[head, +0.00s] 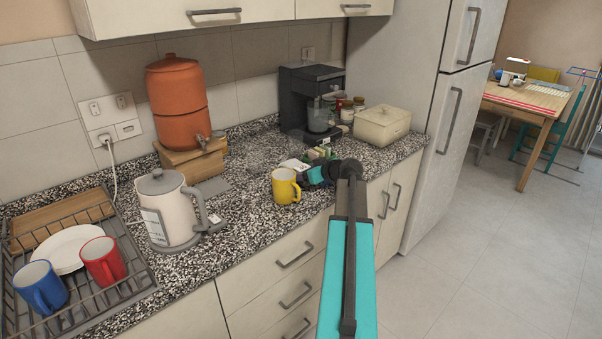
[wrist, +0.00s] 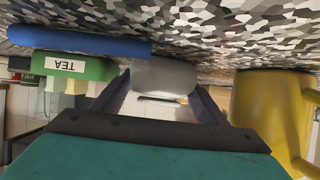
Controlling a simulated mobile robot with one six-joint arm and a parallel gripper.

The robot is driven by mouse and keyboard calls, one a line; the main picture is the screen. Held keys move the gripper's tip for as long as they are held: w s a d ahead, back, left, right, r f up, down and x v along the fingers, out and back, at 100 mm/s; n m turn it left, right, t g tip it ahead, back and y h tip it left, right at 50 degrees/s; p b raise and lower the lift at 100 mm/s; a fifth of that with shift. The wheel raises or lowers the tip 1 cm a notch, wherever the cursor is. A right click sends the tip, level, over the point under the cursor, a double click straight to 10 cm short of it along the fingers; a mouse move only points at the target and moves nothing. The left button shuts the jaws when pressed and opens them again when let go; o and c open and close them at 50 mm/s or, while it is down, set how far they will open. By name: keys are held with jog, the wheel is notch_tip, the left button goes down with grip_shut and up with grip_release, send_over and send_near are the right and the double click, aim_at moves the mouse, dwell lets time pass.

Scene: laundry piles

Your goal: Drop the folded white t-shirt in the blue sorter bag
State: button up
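No folded white t-shirt and no blue sorter bag show in either view. My gripper (head: 322,173) is low over the granite counter in the head view, just right of a yellow mug. In the upside-down wrist view, the two fingers of my gripper (wrist: 163,88) stand apart. A rounded pale grey-white object (wrist: 164,75) shows between or just beyond the fingertips; I cannot tell whether they touch it. Its lower part and the small items by the gripper are partly hidden.
The yellow mug (head: 285,186) is close by; a green TEA box (wrist: 75,68) and a blue item (wrist: 80,41) lie beside the fingers. A kettle (head: 171,209), dish rack (head: 128,264), coffee machine (head: 307,98) and cream box (head: 382,124) stand on the counter. Floor at right is clear.

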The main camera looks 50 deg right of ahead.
jog(key=shift+o, duration=1.1)
jog(key=shift+s+r, duration=0.1)
jog(key=shift+r, duration=0.1)
jog(key=b+v, duration=0.1)
jog(key=v, duration=1)
jog(key=shift+s+a+r+b, duration=0.1)
jog(key=shift+s+r+b, duration=0.05)
jog(key=shift+s+b, duration=0.2)
jog(key=shift+o, duration=0.4)
